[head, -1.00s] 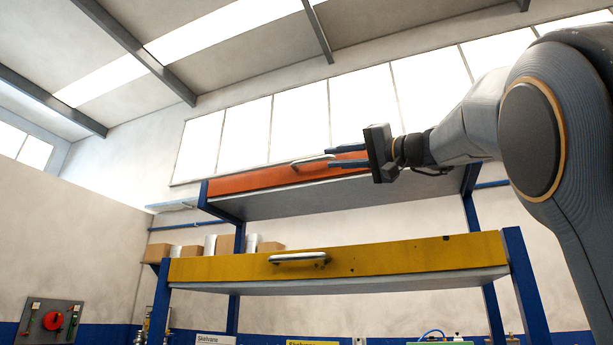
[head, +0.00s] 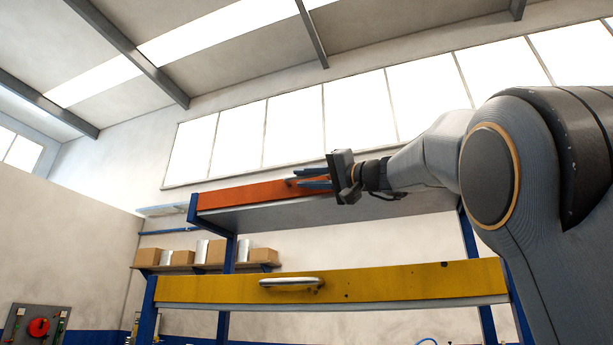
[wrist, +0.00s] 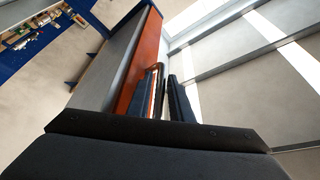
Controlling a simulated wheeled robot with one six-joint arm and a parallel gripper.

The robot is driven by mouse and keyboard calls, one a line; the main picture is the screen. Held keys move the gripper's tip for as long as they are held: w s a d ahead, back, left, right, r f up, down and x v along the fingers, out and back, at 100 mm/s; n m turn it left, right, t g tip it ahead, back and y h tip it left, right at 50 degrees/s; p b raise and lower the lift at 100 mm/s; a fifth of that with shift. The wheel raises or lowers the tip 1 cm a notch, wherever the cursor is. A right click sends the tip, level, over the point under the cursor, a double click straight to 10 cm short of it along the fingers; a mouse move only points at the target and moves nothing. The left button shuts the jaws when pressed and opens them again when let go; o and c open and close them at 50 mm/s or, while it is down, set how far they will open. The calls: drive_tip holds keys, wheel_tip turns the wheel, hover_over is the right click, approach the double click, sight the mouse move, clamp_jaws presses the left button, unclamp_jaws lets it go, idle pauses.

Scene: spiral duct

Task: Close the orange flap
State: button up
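The orange flap (head: 250,194) is the long front panel of the upper cabinet, above the yellow one in the head view. It also shows in the wrist view (wrist: 146,50). Its bar handle (wrist: 156,75) sticks out from its face; in the head view my fingers partly cover it. My gripper (head: 302,179) is at the handle, fingers pointing left along the flap. In the wrist view my gripper (wrist: 160,98) has its two fingers apart, with the handle appearing between them. I cannot tell whether either finger touches it.
A yellow flap (head: 400,281) with a metal handle (head: 291,282) is below, on a blue frame (head: 148,310). A shelf with boxes (head: 180,257) is behind at left.

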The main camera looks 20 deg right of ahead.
clamp_jaws()
drive_tip(key=shift+r+m+h+p, duration=0.3)
drive_tip(key=shift+m+p, duration=0.1)
drive_tip(key=shift+m, duration=0.2)
drive_tip(key=shift+w+d+r+m+h+p, duration=0.25)
drive_tip(key=shift+m+h+p, duration=0.2)
drive_tip(key=shift+m, duration=0.45)
unclamp_jaws()
drive_tip(key=shift+f, duration=0.1)
